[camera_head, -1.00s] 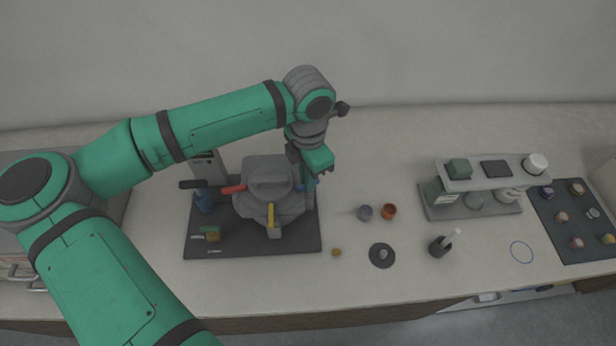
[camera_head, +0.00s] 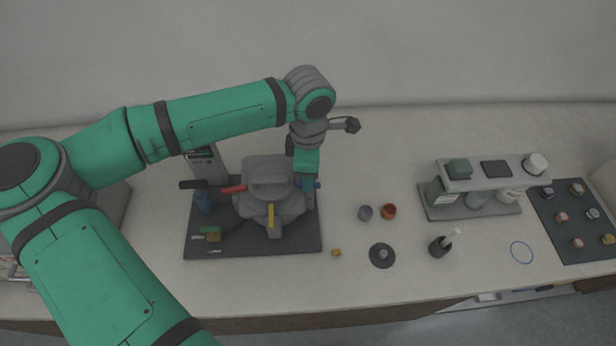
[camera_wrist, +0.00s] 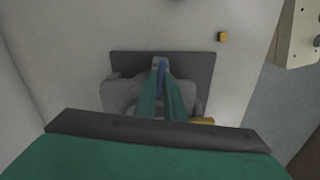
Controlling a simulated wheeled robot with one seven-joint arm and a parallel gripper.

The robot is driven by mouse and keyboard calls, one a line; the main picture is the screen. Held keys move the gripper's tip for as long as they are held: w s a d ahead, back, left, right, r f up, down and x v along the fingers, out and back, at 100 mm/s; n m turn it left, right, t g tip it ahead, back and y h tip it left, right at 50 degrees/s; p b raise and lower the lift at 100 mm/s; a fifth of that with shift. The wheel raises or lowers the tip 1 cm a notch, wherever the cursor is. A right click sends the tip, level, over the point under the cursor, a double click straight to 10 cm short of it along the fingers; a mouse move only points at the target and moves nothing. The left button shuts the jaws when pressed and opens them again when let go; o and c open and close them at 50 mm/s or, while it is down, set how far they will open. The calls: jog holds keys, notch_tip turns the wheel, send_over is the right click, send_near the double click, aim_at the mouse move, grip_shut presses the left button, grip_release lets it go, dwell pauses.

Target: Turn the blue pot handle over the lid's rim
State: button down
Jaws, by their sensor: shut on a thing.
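The grey pot with its lid (camera_head: 268,188) stands on a dark mat (camera_head: 225,244). The blue pot handle (camera_head: 318,185) is at the pot's right side, with a small end showing right of my gripper (camera_head: 306,178). The red handle (camera_head: 233,189) sticks out to the left. The yellow handle (camera_head: 270,215) is at the front of the pot.
A rack (camera_head: 470,210) stands farther right.

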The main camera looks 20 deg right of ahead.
jog(key=shift+d+r, duration=0.1)
jog(key=shift+d, duration=0.05)
jog(key=c, duration=1.8)
grip_release()
jog(key=shift+c, duration=0.2)
notch_tip(320, 180, up, 11)
jog(key=shift+f, duration=0.2)
